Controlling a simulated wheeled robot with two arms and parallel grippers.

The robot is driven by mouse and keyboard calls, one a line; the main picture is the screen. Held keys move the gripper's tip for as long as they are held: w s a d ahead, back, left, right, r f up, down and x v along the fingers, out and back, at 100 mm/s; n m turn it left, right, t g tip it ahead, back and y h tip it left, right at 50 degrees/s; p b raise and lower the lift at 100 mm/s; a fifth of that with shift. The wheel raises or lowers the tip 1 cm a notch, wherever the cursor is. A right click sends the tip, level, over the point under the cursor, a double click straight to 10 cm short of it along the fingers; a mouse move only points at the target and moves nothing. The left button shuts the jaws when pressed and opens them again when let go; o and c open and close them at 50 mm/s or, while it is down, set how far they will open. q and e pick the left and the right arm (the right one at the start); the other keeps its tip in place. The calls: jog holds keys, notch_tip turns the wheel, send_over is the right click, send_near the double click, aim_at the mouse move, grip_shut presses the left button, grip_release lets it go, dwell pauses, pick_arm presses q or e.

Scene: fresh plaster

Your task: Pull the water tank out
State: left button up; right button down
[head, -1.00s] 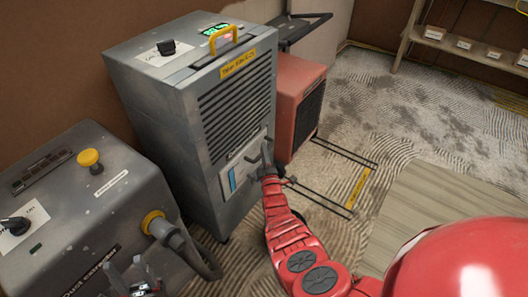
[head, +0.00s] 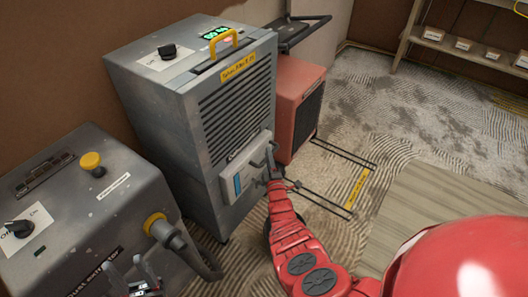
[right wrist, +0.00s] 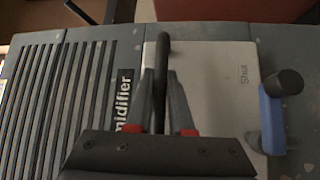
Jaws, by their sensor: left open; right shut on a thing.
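The water tank (head: 245,178) is a light grey block low in the front of the grey dehumidifier (head: 160,105). It stands a little out from the dehumidifier's front, with a blue part at its left. In the right wrist view, the tank's face (right wrist: 212,75) reads "Shut" beside a blue piece with a dark knob (right wrist: 272,115). My right gripper (head: 268,165) is shut on the tank's dark bar handle (right wrist: 161,50), with a finger on each side in the right wrist view (right wrist: 162,85). My left gripper (head: 138,272) is open and empty at the bottom left.
A grey dust extractor (head: 85,205) with a hose (head: 178,240) stands at left. A red heater (head: 298,105) stands right of the dehumidifier. A floor outline with a yellow label (head: 358,188) lies in front of it. Wooden boards (head: 430,210) lie at right; a shelf (head: 460,45) stands behind.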

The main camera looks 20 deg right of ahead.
jog(key=s+d+p, duration=0.6)
jog(key=s+d, duration=0.4)
jog(key=s, duration=0.4)
jog(key=c, duration=0.8)
grip_release()
jog(key=p+v, duration=0.4)
jog(key=v, duration=1.3)
jog(key=shift+p, duration=0.3)
